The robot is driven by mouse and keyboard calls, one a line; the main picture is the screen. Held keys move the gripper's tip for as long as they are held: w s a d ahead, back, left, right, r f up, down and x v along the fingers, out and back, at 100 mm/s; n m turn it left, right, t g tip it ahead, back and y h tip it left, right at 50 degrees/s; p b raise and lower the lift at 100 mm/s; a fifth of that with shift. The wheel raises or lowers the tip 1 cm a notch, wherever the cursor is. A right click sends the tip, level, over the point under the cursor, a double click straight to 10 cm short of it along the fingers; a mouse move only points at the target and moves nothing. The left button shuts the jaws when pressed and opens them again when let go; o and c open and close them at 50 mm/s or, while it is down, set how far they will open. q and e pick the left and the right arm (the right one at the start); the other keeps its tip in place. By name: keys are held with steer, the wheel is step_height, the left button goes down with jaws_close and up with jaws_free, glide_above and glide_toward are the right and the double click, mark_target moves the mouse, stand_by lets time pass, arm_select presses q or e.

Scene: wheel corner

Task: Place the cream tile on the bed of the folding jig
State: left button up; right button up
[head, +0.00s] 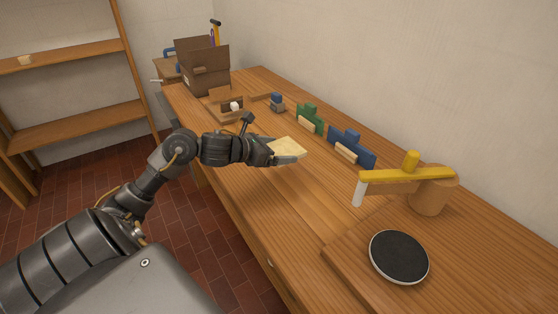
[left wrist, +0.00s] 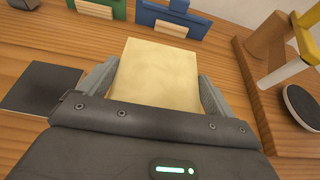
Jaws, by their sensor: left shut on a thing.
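The cream tile (head: 288,147) is a flat square held out over the bench by my left gripper (head: 272,153). In the left wrist view the tile (left wrist: 155,75) sits between the two fingers, which are shut on its sides. Bench top shows below and beyond it. No part is plainly recognisable as the folding jig. A low wooden fixture with a white piece (head: 235,106) stands farther back on the bench, partly hidden. A dark square pad (left wrist: 42,90) lies left of the tile in the left wrist view. My right gripper is out of view.
A green holder (head: 310,118) and a blue holder (head: 351,148) stand along the wall side. A yellow-armed wooden stand (head: 428,195) and a black round disc (head: 399,256) are at the right. A cardboard box (head: 203,68) stands at the far end. The bench's near middle is clear.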

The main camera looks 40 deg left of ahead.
arm_select(q)
steer(key=w+a+f, duration=0.1)
steer(key=f, duration=0.1)
steer(key=w+a+f, duration=0.1)
steer(key=w+f, duration=0.1)
steer(key=f, duration=0.1)
steer(key=w+a+f, duration=0.1)
steer(key=w+f, duration=0.1)
steer(key=shift+a+f, duration=0.2)
steer(key=shift+f, duration=0.05)
steer(key=shift+w+d+f+p, duration=0.15)
steer(key=shift+f+p, duration=0.25)
steer(key=shift+f, duration=1.05)
steer(key=o, duration=0.9)
